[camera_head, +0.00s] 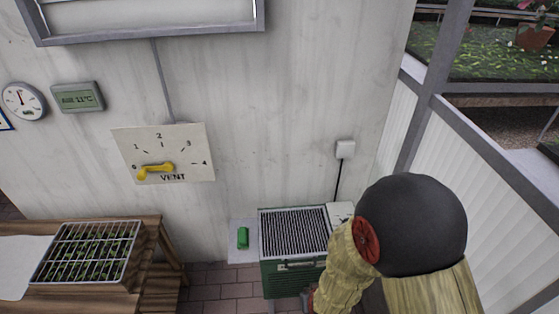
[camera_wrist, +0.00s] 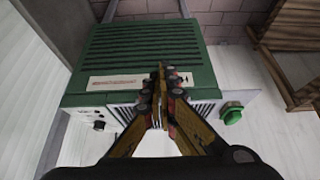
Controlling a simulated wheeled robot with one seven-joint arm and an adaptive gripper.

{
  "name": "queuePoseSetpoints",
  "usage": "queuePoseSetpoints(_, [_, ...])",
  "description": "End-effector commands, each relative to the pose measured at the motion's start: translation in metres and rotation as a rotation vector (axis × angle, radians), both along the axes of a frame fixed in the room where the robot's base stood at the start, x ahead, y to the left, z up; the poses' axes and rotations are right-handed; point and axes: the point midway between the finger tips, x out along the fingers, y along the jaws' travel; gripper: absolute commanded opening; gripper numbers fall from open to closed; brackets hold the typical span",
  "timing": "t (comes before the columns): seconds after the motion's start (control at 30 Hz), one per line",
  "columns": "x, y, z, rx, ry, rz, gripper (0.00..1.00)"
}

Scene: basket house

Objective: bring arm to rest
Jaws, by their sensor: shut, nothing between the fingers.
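My gripper (camera_wrist: 163,82) is shut and empty in the wrist view, its two fingers together at the middle. Behind the fingers is a green louvred unit (camera_wrist: 205,52) with a pale label strip. I cannot tell the exact gap between the fingertips and the unit. In the head view my arm comes in at the lower right, bent, with a large dark joint. It covers part of the right side of the green unit (camera_head: 278,281), and the gripper itself cannot be made out clearly there.
A small green object (camera_head: 243,238) lies on a pale surface left of the unit. A wooden bench (camera_head: 150,236) with a wire-covered seedling tray (camera_head: 137,229) stands at left. A VENT dial (camera_head: 195,150) with a yellow handle is on the wall. A glazed frame (camera_head: 437,85) is at right.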

Motion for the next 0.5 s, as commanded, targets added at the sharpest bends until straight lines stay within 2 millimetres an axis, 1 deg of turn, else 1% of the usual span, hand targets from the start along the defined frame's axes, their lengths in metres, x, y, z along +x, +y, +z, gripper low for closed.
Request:
queuePoseSetpoints(0.07, [-0.002,0.000,-0.001,0.001,0.009,-0.001,0.00])
queuePoseSetpoints(0.17, [-0.017,0.001,-0.009,0.003,0.072,0.002,0.00])
queuePoseSetpoints(0.23, [-0.042,0.002,-0.019,0.005,0.165,0.011,0.00])
queuePoseSetpoints(0.3, [-0.068,0.005,-0.022,0.008,0.275,0.029,0.00])
queuePoseSetpoints(0.37, [-0.082,0.009,-0.011,0.014,0.352,0.048,0.00])
queuePoseSetpoints(0.47, [-0.091,0.013,0.027,0.024,0.433,0.075,0.00])
queuePoseSetpoints(0.5, [-0.092,0.013,0.046,0.026,0.454,0.084,0.00])
